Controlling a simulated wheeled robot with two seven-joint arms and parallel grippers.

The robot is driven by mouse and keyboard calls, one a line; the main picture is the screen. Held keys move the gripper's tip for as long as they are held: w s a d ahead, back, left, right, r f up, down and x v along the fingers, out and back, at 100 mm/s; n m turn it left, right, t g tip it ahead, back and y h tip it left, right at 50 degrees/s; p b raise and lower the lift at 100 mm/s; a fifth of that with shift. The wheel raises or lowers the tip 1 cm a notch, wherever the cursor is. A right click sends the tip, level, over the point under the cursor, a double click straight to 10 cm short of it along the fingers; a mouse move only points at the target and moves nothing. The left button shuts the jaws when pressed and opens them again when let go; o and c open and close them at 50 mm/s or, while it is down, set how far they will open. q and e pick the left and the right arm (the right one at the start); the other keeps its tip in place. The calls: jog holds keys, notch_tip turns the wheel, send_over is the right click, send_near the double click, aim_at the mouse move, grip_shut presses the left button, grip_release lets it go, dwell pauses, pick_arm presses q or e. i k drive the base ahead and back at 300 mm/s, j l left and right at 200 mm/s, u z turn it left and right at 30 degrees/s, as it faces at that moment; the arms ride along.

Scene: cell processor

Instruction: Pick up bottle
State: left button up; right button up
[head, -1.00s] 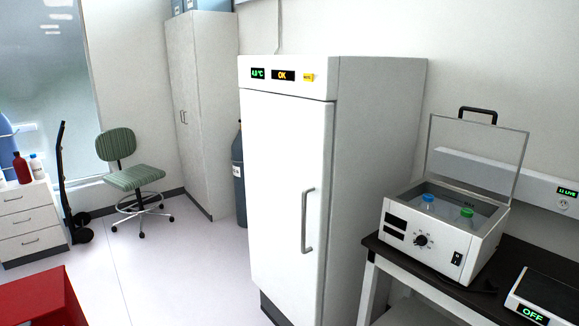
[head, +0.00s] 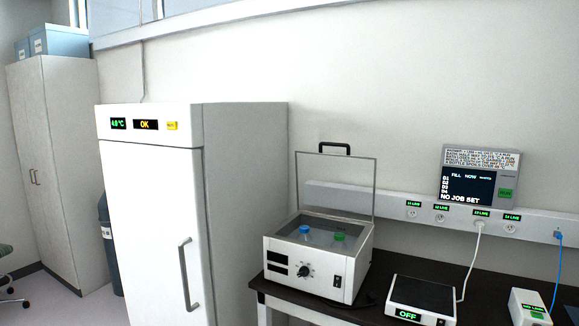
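Two capped bottles show inside an open-lidded white water bath (head: 318,262) on the dark bench at the right. One has a blue cap (head: 305,231) and the other, to its right, a green cap (head: 339,237). Only the caps and upper parts show; the bath wall hides the rest. The clear lid (head: 335,180) with a black handle stands raised behind them. Which bottle is meant cannot be told. Neither of my grippers is in view.
A tall white fridge (head: 150,220) with its door shut stands left of the bench (head: 375,285). A scale reading OFF (head: 421,296) and a small white device (head: 529,308) sit right of the bath. Cables hang from the wall rail (head: 420,212). A wall screen (head: 470,188) reads NO JOB SET.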

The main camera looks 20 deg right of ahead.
aim_at(304, 236)
jog(key=i+l+z, duration=0.35)
jog(key=i+l, duration=0.15)
jog(key=i+l+z, duration=0.4)
jog(key=i+l, duration=0.15)
